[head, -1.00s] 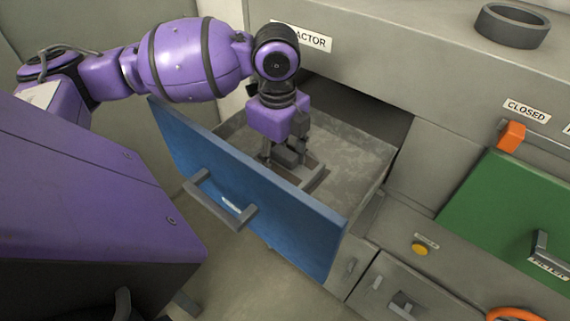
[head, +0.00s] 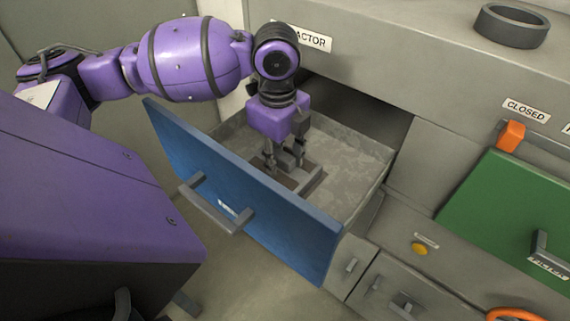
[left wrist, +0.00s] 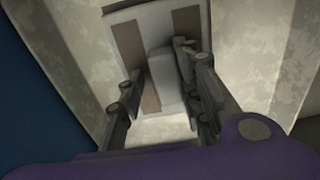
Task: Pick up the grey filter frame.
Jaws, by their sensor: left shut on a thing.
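The grey filter frame (head: 314,184) lies in the open blue-fronted drawer (head: 352,150), close behind its front panel. In the left wrist view the filter frame (left wrist: 122,15) shows a pale rim, brown panels and a raised grey block in the middle. My left gripper (head: 284,160) reaches down into the drawer and is shut on the frame's middle block. In the left wrist view my left gripper (left wrist: 160,75) has a finger on each side of that block. The fingers partly hide the frame. I cannot tell whether the frame touches the drawer floor. My right gripper is not in view.
The blue front panel (head: 290,235) with its grey handle (head: 212,210) stands close in front of my gripper. A green panel (head: 510,210) and an orange block (head: 511,136) are at the right. A dark ring (head: 512,25) sits on the cabinet top. The drawer's right part is bare.

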